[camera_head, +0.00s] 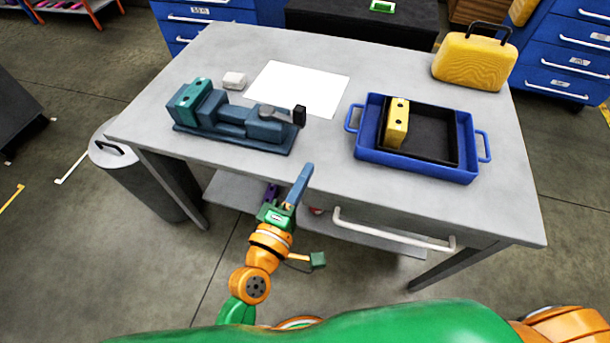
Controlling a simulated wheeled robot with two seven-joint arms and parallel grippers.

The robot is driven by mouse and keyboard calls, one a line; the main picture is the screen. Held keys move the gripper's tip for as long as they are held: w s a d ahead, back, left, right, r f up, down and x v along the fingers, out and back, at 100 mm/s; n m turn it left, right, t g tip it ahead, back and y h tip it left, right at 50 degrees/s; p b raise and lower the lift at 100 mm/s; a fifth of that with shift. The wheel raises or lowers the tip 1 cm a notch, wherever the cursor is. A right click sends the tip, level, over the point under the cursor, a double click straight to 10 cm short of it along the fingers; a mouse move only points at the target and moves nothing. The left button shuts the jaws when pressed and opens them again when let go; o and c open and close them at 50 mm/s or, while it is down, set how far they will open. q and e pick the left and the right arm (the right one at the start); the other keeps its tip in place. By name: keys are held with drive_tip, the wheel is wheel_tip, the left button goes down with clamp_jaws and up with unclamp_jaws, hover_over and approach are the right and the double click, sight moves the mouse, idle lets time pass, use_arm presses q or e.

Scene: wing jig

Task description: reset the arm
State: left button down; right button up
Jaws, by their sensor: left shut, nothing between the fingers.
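My left gripper (300,184) shows in the head view at the end of my orange and green left arm. It is shut and empty, with its blue fingers together in front of the table's near edge. My right gripper is not in view. A teal and blue vise-like jig (240,120) stands on the left part of the grey table (330,165), beyond the gripper and apart from it. A blue tray (420,168) with a black inner tray (432,145) stands on the right part, and a yellow block (396,122) lies in it.
A white sheet (297,88) and a small white block (234,80) lie behind the jig. A yellow case (474,60) stands at the back right corner. A white handle bar (390,234) runs along the front edge. A grey bin (140,180) stands at the left.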

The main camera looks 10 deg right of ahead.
use_arm(q)
drive_tip(key=s+a+f+m+g+y, duration=0.1)
drive_tip(key=s+a+f+m+g, duration=0.1)
drive_tip(key=f, duration=0.7)
drive_tip(key=s+a+f+m+g+y, duration=0.2)
drive_tip(key=s+f+m+g, duration=0.1)
drive_tip(key=f, duration=0.5)
drive_tip(key=s+a+f+m+g+y, duration=0.1)
drive_tip(key=s+a+f+m+g, duration=0.1)
drive_tip(key=f, duration=0.7)
drive_tip(key=s+a+f+m+g+y, duration=0.1)
drive_tip(key=s+a+f+m+g, duration=0.1)
drive_tip(key=s+a+f, duration=0.3)
drive_tip(key=s+a+f+m+g+y, duration=0.2)
drive_tip(key=s+a+f, duration=0.3)
drive_tip(key=s, duration=0.5)
drive_tip(key=s+a+f+m+g+y, duration=0.2)
drive_tip(key=s+a+f+m+g, duration=0.1)
drive_tip(key=s+a+f, duration=0.2)
drive_tip(key=s+a, duration=0.1)
drive_tip(key=s, duration=0.1)
drive_tip(key=shift+s+a+m+g, duration=0.3)
